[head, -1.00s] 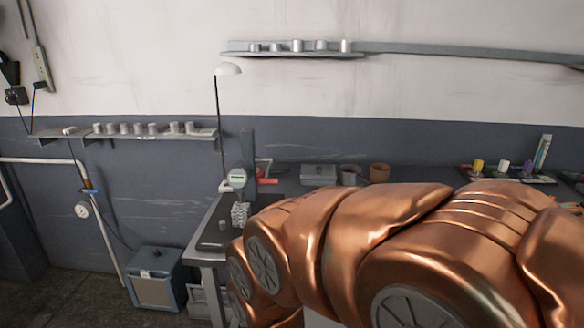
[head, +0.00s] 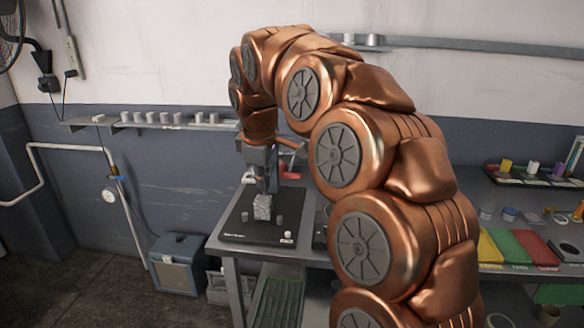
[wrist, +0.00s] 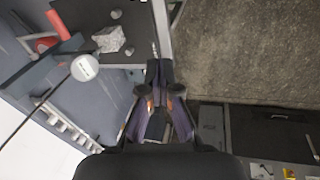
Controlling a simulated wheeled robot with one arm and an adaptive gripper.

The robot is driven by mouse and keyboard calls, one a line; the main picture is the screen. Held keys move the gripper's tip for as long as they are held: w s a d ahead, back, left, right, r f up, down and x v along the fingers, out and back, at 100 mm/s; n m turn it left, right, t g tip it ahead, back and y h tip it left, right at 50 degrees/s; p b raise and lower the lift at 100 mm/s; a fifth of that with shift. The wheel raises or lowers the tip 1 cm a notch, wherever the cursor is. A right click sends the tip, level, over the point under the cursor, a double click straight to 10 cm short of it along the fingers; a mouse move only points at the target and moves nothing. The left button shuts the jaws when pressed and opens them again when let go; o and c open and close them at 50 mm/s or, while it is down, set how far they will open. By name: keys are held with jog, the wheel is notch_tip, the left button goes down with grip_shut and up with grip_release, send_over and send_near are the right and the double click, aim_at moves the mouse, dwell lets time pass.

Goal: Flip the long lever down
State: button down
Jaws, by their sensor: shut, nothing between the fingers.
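A red handle shows beside a grey upright stand at the back of the bench, right of my gripper in the head view; I take this red handle (head: 290,175) as part of the long lever, but cannot be sure. In the wrist view a red bar (wrist: 58,25) shows at the upper left beside the stand, near a white round dial (wrist: 84,68). My gripper (head: 268,190) points down above the black base plate, close to a speckled block (head: 263,207). In the wrist view my gripper (wrist: 162,75) is shut and empty, apart from the lever. My arm hides part of the stand.
The black base plate (head: 240,226) also carries small grey cylinders (head: 280,219). Coloured trays (head: 507,247) lie on the bench at right. A blue-grey box (head: 180,264) stands on the floor at left. Open floor (wrist: 240,45) shows in the wrist view.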

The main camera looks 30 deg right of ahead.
jog(key=w+d+r+n+h, duration=0.1)
jog(key=w+d+r, duration=0.2)
jog(key=w+d, duration=0.35)
jog(key=t, duration=0.1)
send_near(293, 178)
jog(key=shift+h, duration=0.4)
jog(key=p+x, duration=0.2)
jog(key=x, duration=0.1)
jog(key=p+x, duration=0.2)
jog(key=x, duration=0.1)
jog(key=shift+w+f, duration=0.1)
jog(key=shift+w, duration=0.35)
jog(key=shift+f, duration=0.1)
notch_tip(293, 178, down, 2)
jog(key=t+b, duration=0.1)
jog(key=b, duration=0.3)
jog(key=shift+a+f+h+b, duration=0.1)
jog(key=shift+h+b, duration=0.2)
jog(key=shift+h, duration=0.1)
notch_tip(293, 178, down, 4)
jog(key=t+h+b, duration=0.2)
jog(key=b, duration=0.7)
jog(key=shift+r, duration=0.3)
